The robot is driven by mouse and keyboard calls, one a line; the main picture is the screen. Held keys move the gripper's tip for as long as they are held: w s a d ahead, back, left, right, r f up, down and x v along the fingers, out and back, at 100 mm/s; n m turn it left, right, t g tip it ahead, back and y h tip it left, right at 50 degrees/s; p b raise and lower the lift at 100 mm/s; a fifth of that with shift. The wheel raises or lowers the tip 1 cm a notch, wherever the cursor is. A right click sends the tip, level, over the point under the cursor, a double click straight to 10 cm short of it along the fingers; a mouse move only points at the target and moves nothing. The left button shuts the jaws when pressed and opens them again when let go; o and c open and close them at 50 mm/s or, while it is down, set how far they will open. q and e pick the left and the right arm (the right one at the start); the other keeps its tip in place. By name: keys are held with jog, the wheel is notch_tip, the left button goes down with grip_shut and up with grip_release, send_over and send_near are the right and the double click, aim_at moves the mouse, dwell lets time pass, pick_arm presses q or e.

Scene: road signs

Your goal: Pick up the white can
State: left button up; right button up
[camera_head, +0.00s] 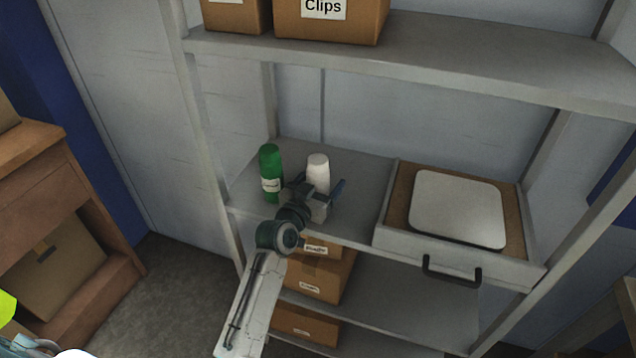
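The white can (318,169) stands upright on the middle shelf (358,190) of a grey rack, to the right of a green bottle (271,168). My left gripper (319,186) is in front of the white can. Its fingers are spread apart, one toward each side of the can's lower part. The gripper hides the can's base, and I cannot tell whether the fingers touch it. My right gripper is not in view.
The green bottle stands close to the gripper's left side. A drawer-like tray (390,238) with a white rounded panel (458,208) is on the right. Boxes (330,20) sit on the shelf above, and cardboard boxes (318,278) sit below.

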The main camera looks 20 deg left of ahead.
pick_arm(q)
jog(key=shift+s, duration=0.1)
jog(key=shift+c, duration=0.6)
jog(key=c, duration=1.1)
jog(key=shift+r, duration=0.1)
jog(key=shift+c, duration=0.7)
